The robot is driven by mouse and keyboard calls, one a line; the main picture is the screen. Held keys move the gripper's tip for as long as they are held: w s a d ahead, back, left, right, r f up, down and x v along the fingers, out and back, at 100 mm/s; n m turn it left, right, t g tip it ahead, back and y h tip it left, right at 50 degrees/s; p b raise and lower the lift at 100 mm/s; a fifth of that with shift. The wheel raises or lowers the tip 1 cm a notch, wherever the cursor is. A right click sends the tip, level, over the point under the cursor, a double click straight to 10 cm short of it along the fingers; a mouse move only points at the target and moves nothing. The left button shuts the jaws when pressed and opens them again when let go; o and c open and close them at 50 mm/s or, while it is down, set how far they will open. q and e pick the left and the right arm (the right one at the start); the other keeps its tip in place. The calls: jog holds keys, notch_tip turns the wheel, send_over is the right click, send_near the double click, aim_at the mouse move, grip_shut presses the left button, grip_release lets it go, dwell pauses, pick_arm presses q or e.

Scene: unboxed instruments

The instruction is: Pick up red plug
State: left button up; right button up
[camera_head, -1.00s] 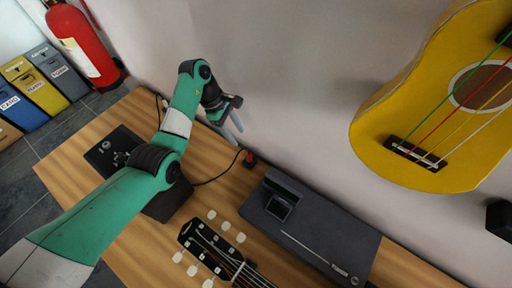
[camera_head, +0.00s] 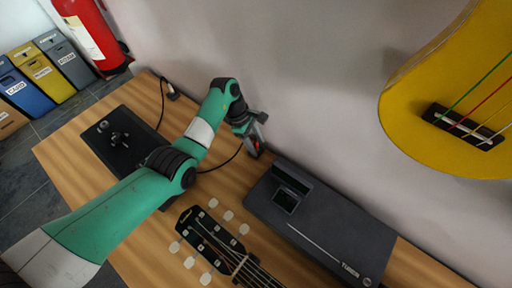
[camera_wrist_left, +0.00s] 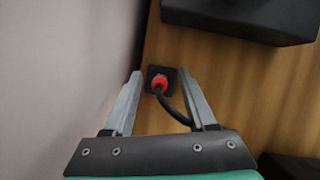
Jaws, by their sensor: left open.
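The red plug (camera_wrist_left: 159,83) stands in a small black square socket (camera_wrist_left: 151,72) on the wooden table, close to the wall. A black cable (camera_wrist_left: 176,112) runs from it. In the head view only a bit of the red plug (camera_head: 257,145) shows, partly hidden by my left gripper (camera_head: 256,148). In the left wrist view my left gripper (camera_wrist_left: 160,92) is open, with one finger on each side of the plug. The fingers seem apart from it. My right gripper is in neither view.
A dark box-shaped device (camera_head: 335,225) lies right of the plug. A guitar headstock (camera_head: 212,240) is in front. The wall (camera_head: 320,90) rises close behind. A yellow guitar (camera_head: 430,105) hangs at right.

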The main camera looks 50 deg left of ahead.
aim_at(256, 141)
pick_arm(q)
jog(key=shift+r, duration=0.1)
grip_shut()
dwell(0.3)
jog(key=shift+r+p, duration=0.4)
jog(key=shift+r, duration=0.1)
notch_tip(256, 141, up, 3)
jog(key=shift+a+f+p, duration=0.1)
jog(key=shift+f+p, duration=0.05)
jog(key=shift+p, duration=0.75)
jog(key=s+d+r+p, duration=0.6)
jog(key=s+r+p, duration=0.3)
jog(key=s+p, duration=0.3)
jog(key=p, duration=0.3)
jog(key=shift+s+d+r, duration=0.15)
jog(key=shift+s+d, duration=0.05)
jog(key=shift+d, duration=0.1)
